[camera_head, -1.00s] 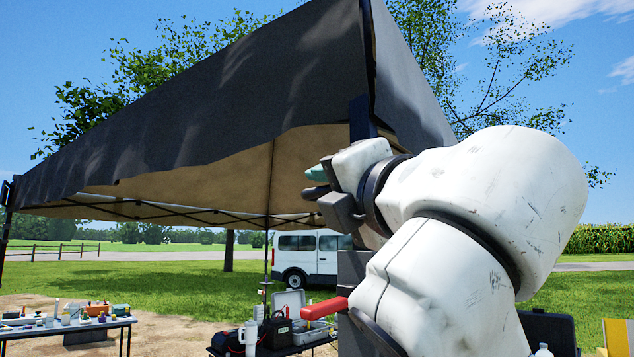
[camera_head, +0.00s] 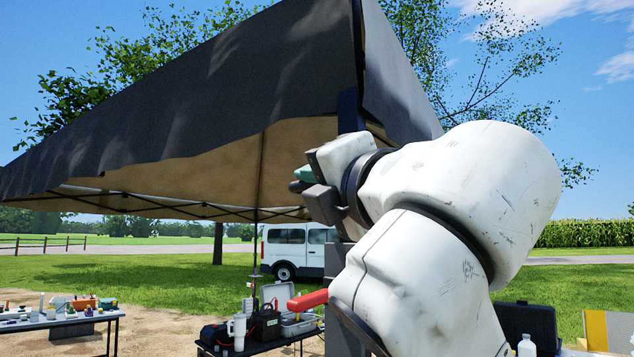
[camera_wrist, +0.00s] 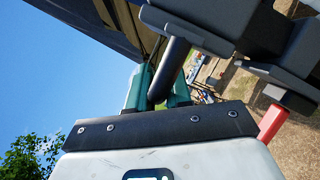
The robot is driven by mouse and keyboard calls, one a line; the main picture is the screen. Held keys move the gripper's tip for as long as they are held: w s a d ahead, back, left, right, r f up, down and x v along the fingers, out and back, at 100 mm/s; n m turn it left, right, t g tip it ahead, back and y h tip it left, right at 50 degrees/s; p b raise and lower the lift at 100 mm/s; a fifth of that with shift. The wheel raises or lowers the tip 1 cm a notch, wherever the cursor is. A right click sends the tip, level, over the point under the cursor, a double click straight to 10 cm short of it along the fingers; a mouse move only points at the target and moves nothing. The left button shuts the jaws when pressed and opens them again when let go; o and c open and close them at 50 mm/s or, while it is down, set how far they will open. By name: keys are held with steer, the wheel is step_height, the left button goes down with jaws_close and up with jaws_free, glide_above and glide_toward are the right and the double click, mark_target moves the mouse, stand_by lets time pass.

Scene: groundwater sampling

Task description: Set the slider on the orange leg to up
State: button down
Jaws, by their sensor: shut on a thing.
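My gripper's teal fingers (camera_wrist: 160,88) are shut around a dark round bar (camera_wrist: 176,58) in the wrist view. The bar joins a large dark bracket (camera_wrist: 205,32), which seems to be the slider on the canopy leg. In the head view my gripper (camera_head: 303,174) is high beside the leg, below the canopy corner. The leg's dark blue upper part (camera_head: 348,108) shows above my wrist, and its lower part is mostly hidden by my arm. The slider's height on the leg cannot be told.
The dark canopy (camera_head: 230,100) spreads above and to the left. A table (camera_head: 75,318) with sampling gear stands at the far left, and another gear-laden table (camera_head: 215,348) is below my arm. A white bottle (camera_head: 527,345) and dark case stand at right. A van (camera_head: 290,240) is behind.

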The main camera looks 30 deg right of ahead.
steer(key=shift+r+p, duration=0.85)
steer(key=shift+r, duration=0.95)
steer(key=c, duration=1.1)
jaws_free()
steer(key=shift+f, duration=0.1)
steer(key=shift+s+f, duration=0.15)
steer(key=shift+s, duration=0.2)
steer(key=b+v, duration=0.3)
steer(key=v, duration=0.7)
steer(key=shift+b, duration=0.35)
